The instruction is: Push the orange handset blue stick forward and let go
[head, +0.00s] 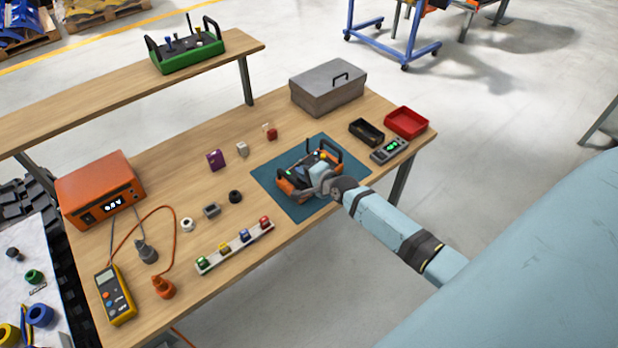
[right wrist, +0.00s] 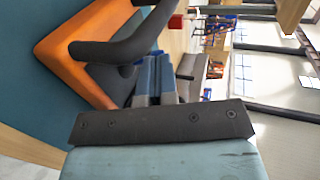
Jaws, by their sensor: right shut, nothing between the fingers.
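The orange handset (head: 286,187), with black handles and small controls on top, lies on a teal mat (head: 292,210) on the workbench. In the right wrist view its orange edge (right wrist: 62,42) and a dark handle (right wrist: 115,50) are close on the left. My right gripper (head: 318,172) is over the handset's near side and covers part of it. Its fingers (right wrist: 155,65) are together with nothing between them, beside the dark handle. I cannot make out the handset's blue stick; the gripper may hide it. My left gripper is not in view.
A green handset (head: 188,62) stands on the raised shelf. A grey box (head: 325,88), a black tray (head: 366,132), a red tray (head: 406,122) and a small meter (head: 389,150) lie beyond the mat. Several small parts and a block rail (head: 235,246) lie left and in front.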

